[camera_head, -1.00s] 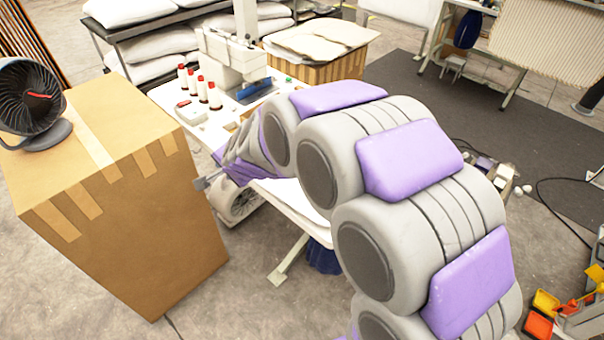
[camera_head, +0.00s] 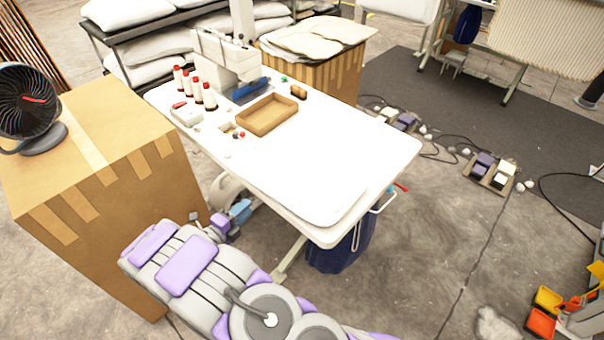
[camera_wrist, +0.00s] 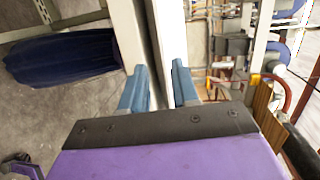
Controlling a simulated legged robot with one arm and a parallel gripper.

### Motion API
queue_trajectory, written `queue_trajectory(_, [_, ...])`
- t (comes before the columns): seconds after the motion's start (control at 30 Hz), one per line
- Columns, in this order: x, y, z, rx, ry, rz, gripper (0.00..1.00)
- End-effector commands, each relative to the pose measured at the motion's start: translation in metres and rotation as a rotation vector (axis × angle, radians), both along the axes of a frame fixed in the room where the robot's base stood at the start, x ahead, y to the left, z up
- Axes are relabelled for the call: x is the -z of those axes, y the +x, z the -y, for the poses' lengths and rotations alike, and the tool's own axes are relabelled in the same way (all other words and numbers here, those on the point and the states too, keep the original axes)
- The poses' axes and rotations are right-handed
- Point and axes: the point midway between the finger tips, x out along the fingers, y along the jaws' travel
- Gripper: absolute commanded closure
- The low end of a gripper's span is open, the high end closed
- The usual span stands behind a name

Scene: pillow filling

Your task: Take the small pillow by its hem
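No thing in view can be told for sure as the small pillow. Flat cream pillow-like pieces (camera_head: 300,42) lie on a carton behind the sewing table (camera_head: 340,145). A faint rounded white outline (camera_head: 335,205) shows at the table's front corner; I cannot tell whether it is cloth or part of the top. My gripper (camera_head: 238,213) is low beside the table's left front edge, apart from those pieces. In the wrist view my gripper's blue fingers (camera_wrist: 160,68) are apart, with a white bar of the table beyond the gap and nothing visibly held.
A large carton (camera_head: 90,165) carrying a fan (camera_head: 28,108) stands at left. The table bears a sewing machine (camera_head: 228,55), red-topped spools and a brown tray (camera_head: 267,114). A navy bag (camera_head: 340,250) hangs below its front edge. Pedals and cables lie on the floor at right.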

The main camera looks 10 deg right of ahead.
Motion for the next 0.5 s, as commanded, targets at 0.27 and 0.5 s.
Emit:
queue_trajectory(0.27, [0.012, -0.033, 0.003, 0.092, -0.087, 0.089, 0.70])
queue_trajectory(0.5, [0.010, -0.023, 0.020, 0.098, -0.084, 0.093, 0.70])
